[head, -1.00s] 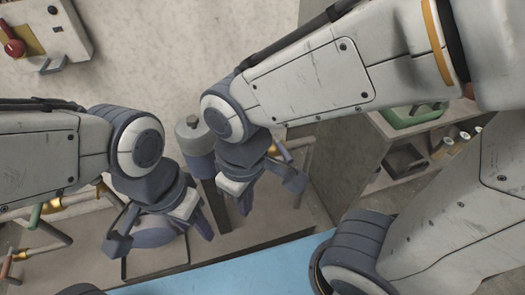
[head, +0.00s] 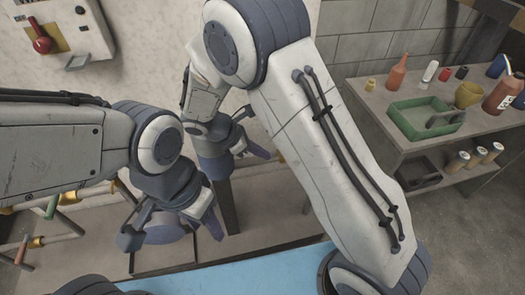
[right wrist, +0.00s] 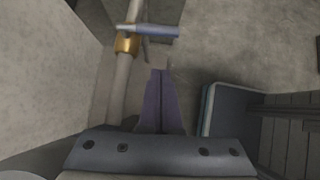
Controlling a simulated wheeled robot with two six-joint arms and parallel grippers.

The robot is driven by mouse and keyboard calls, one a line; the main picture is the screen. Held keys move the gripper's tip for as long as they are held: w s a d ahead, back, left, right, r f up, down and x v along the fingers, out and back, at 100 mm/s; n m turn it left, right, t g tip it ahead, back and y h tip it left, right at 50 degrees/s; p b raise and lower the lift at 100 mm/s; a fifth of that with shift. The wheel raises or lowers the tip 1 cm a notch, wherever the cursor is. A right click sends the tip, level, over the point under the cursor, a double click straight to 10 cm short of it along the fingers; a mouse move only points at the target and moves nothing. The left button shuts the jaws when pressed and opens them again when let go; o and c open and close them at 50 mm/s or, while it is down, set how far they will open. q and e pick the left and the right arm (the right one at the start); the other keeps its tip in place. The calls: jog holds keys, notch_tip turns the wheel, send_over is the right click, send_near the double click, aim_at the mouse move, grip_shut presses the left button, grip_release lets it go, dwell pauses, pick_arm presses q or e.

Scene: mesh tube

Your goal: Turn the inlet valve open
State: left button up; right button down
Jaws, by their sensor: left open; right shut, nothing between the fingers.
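A blue-handled valve with a brass body (right wrist: 127,43) sits on a pipe in the right wrist view. Its blue lever (right wrist: 153,31) lies across the pipe. A bit of brass (head: 279,156) shows beside my right gripper in the head view. My right gripper (right wrist: 161,72) is shut and empty, its fingertips apart from the lever; it also shows in the head view (head: 265,153). My left gripper (head: 171,233) is open and empty, low at the left. A green-handled valve (head: 52,207) and a red-handled one (head: 21,249) are at far left. No label shows which is the inlet.
A wall box with a red knob (head: 41,40) is at upper left. A bench (head: 410,145) at right holds a green tray (head: 404,127), bottles and cans. A blue surface (head: 225,275) lies in front. Pipes run along the wall.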

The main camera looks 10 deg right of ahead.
jog(key=d+f+b, duration=0.1)
jog(key=d+f, duration=0.4)
jog(key=d, duration=0.3)
jog(key=shift+w+f, duration=0.35)
jog(key=shift+w, duration=0.05)
jog(key=shift+a, duration=0.1)
